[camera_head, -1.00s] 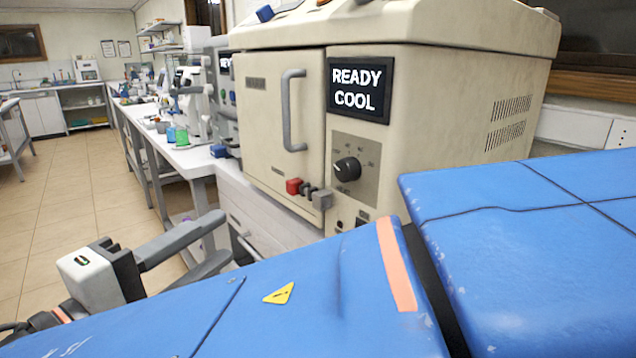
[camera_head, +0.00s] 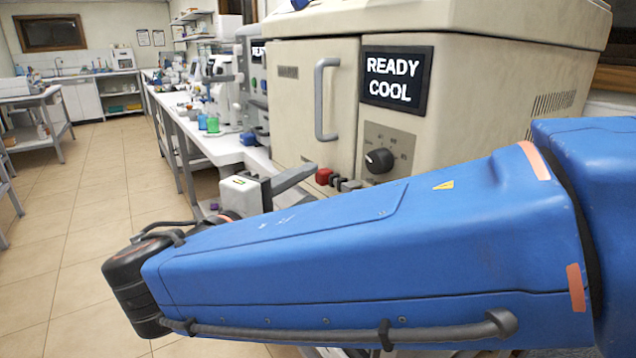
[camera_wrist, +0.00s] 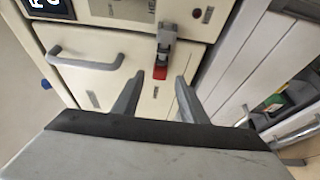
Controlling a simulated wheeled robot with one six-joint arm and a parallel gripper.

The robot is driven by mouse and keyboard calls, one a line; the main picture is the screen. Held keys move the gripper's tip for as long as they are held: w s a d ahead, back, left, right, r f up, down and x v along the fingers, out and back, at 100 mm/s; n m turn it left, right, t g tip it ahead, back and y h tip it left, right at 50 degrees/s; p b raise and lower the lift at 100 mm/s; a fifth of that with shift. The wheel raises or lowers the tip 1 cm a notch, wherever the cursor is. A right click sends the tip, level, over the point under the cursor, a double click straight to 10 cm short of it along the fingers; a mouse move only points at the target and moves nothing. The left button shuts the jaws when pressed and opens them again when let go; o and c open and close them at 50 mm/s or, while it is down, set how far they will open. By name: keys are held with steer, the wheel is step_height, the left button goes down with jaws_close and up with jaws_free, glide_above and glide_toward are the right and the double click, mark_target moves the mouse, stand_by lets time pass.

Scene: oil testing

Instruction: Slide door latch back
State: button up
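The door (camera_head: 297,100) of the beige machine is shut and has a grey bar handle (camera_head: 320,100). The door latch, a red knob (camera_head: 323,176) with grey metal parts, sits at the door's lower right.
A display (camera_head: 397,80) reads READY COOL above a black dial (camera_head: 379,160). A white bench (camera_head: 215,146) with bottles and instruments runs back on the left. The tiled floor (camera_head: 75,220) is clear.

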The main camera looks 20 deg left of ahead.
mark_target(319, 179)
steer(key=shift+x, duration=1.55)
steer(key=shift+c, duration=0.6)
jaws_close()
steer(key=shift+w+a, duration=1.2)
steer(key=shift+a, duration=0.25)
steer(key=shift+o, duration=0.6)
jaws_free()
steer(key=shift+a, duration=0.1)
steer(key=v, duration=1.7)
steer(key=shift+s, duration=0.2)
